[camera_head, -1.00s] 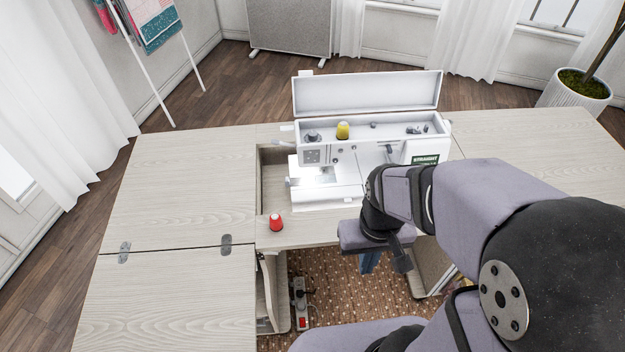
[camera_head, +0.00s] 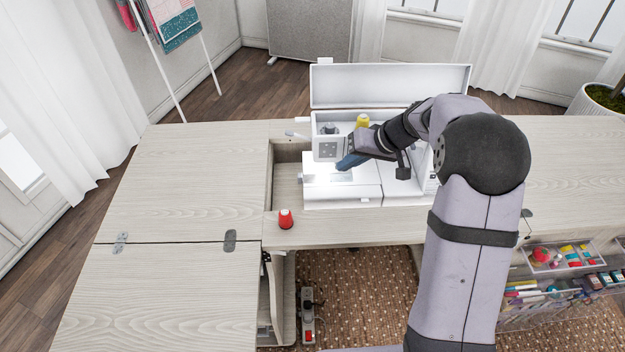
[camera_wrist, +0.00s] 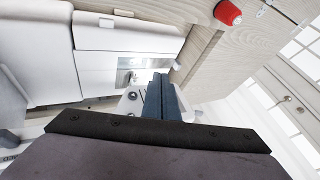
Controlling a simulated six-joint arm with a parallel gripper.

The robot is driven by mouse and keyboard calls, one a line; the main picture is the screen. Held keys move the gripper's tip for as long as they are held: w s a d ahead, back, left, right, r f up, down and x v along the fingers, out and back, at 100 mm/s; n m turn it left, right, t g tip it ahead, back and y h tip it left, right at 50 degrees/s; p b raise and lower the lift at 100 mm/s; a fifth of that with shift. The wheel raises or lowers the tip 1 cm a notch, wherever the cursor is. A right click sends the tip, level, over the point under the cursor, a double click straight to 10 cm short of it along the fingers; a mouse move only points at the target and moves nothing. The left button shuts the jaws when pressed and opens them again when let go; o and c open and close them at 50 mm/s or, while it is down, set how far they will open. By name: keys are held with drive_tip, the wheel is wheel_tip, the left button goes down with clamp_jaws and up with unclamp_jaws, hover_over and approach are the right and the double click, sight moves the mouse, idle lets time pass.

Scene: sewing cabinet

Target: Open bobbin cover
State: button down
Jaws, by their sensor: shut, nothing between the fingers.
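The white sewing machine (camera_head: 340,190) sits in the recess of the cabinet with its top lid (camera_head: 390,85) raised. The bobbin area is on its flat bed, near the bright spot under the needle head; in the wrist view a clear-looking bobbin cover (camera_wrist: 130,76) shows as a small pale window with metal below it. My gripper (camera_head: 346,163) is over the bed at the front of the needle head, fingers together and empty. In the wrist view the blue fingers (camera_wrist: 158,92) are side by side, close to the cover. I cannot tell whether they touch it.
A red thread spool (camera_head: 286,219) stands on the cabinet's front edge, left of the machine. A yellow spool (camera_head: 362,121) stands inside the machine's open top. The left tabletop (camera_head: 190,180) is clear. An open drawer of sewing supplies (camera_head: 560,258) is at the lower right.

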drive_tip(key=p, duration=0.2)
approach(304, 178)
drive_tip(key=d+f, duration=0.1)
drive_tip(key=w+d+f, duration=0.1)
drive_tip(key=f, duration=0.1)
drive_tip(key=shift+w+f, duration=0.1)
drive_tip(key=shift+f, duration=0.1)
drive_tip(key=a, duration=0.2)
drive_tip(key=p, duration=0.1)
drive_tip(key=shift+w+a+f, duration=0.2)
drive_tip(key=shift+a+f, duration=0.05)
drive_tip(key=shift+a, duration=0.15)
drive_tip(key=shift+a+f, duration=0.1)
drive_tip(key=shift+a, duration=0.6)
